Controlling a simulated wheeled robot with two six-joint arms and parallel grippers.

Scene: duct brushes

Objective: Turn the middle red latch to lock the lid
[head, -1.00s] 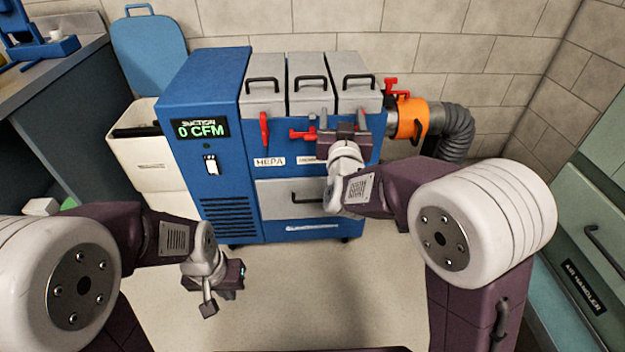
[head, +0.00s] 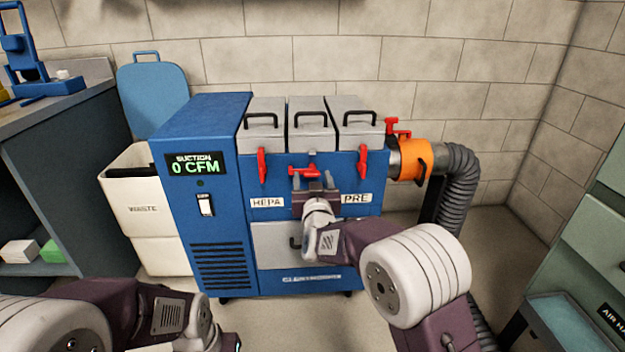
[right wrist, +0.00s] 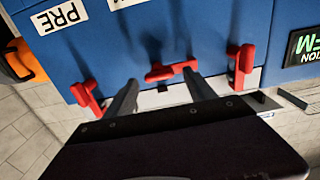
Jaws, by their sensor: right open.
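The middle red latch (head: 305,171) lies sideways on the blue front of the filter machine (head: 218,240), below the middle grey lid (head: 311,133). The lid looks closed. The left red latch (head: 261,166) and the right red latch (head: 363,162) point up and down. My right gripper (head: 312,182) is open and empty just below and in front of the middle latch. In the right wrist view, its two fingers (right wrist: 162,84) reach toward the middle latch (right wrist: 172,71), apart from each other. I cannot tell whether they touch it.
An orange collar (head: 414,160) with its own red latch joins a grey hose (head: 460,185) at the machine's right. A white waste bin (head: 143,215) stands at the left. A green cabinet (head: 590,240) stands at the right. The floor between is clear.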

